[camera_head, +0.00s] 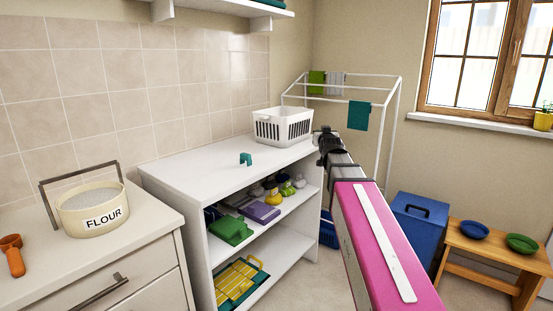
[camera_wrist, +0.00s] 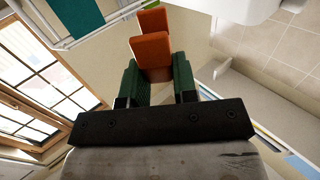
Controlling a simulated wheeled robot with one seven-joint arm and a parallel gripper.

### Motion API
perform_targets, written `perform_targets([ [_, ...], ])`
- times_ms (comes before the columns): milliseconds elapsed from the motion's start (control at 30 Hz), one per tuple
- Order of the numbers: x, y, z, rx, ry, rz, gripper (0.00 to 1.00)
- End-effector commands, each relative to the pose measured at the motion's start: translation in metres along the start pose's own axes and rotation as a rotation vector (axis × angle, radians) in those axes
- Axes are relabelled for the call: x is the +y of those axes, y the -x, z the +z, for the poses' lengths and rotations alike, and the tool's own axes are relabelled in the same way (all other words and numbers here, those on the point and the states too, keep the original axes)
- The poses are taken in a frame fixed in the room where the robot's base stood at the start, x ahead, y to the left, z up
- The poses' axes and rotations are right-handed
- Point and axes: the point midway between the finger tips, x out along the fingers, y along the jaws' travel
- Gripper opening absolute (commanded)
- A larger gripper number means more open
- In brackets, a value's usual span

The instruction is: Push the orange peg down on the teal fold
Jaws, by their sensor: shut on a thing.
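My gripper (camera_wrist: 156,82) is shut on the orange peg (camera_wrist: 153,50), which sticks out beyond the fingers in the wrist view. In the head view my gripper (camera_head: 326,142) is in front of the drying rack, by the right end of the white shelf unit. The peg cannot be made out there. The teal fold (camera_head: 359,115) hangs over the front rail of the white drying rack (camera_head: 394,110). It also shows at the top left of the wrist view (camera_wrist: 78,14), apart from the peg.
A white basket (camera_head: 283,127) stands on the shelf unit (camera_head: 196,172), close left of my gripper. A small teal peg-like piece (camera_head: 245,158) is on that top. Green (camera_head: 317,83) and grey (camera_head: 336,83) cloths hang on the rear rail. A blue box (camera_head: 418,225) stands right.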

Motion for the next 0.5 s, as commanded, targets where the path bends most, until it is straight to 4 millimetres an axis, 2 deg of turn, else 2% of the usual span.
perform_targets([
  [133, 0.0, 0.0, 0.0, -0.001, -0.001, 0.0, 0.04],
  [500, -0.001, 0.003, 0.026, -0.001, -0.003, -0.037, 0.04],
])
